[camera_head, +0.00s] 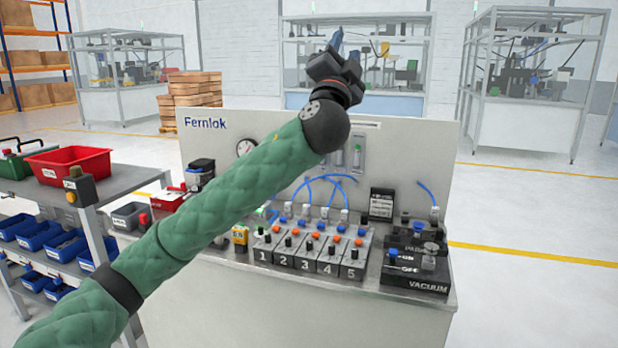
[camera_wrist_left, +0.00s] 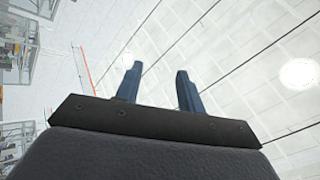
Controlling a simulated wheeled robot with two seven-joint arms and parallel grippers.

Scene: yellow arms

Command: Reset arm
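My left arm, in a green quilted sleeve, comes in from the lower left of the head view and reaches up across the bench. My left gripper (camera_head: 336,42) is raised above the top edge of the bench's back panel, pointing up. In the left wrist view its two blue fingers (camera_wrist_left: 158,85) stand apart with nothing between them, against the ceiling. The gripper touches nothing. My right gripper is in neither view.
The Fernlok bench (camera_head: 408,317) carries numbered valve blocks (camera_head: 312,252), blue tubes and a vacuum unit (camera_head: 416,262). A cart (camera_head: 120,194) with a red bin (camera_head: 70,165) and blue bins stands at left. Caged machines (camera_head: 535,80) stand behind. The floor at right is clear.

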